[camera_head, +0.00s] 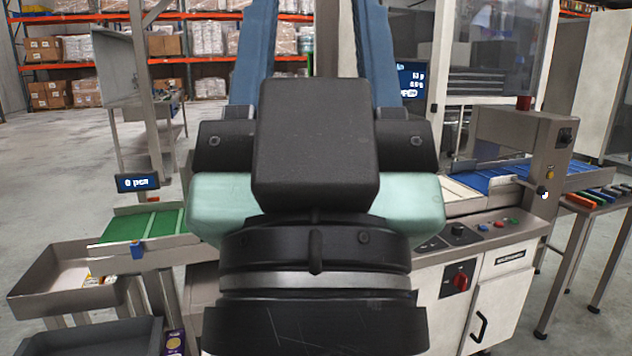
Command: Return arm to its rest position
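My gripper (315,40) is large in the middle of the head view. Its black block and pale green body hide much of the scene behind. Two long blue fingers point up and away from me, one on each side, with a wide gap between them. Their tips are cut off by the top edge. I see nothing held in the gap; only the background shows through it.
A weigher with a blue belt (497,181) and a cabinet with a red switch (460,281) stand at right. A side table (604,207) holds coloured items. At left are a green belt (140,226) and a metal tray (62,276). Open floor lies far left.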

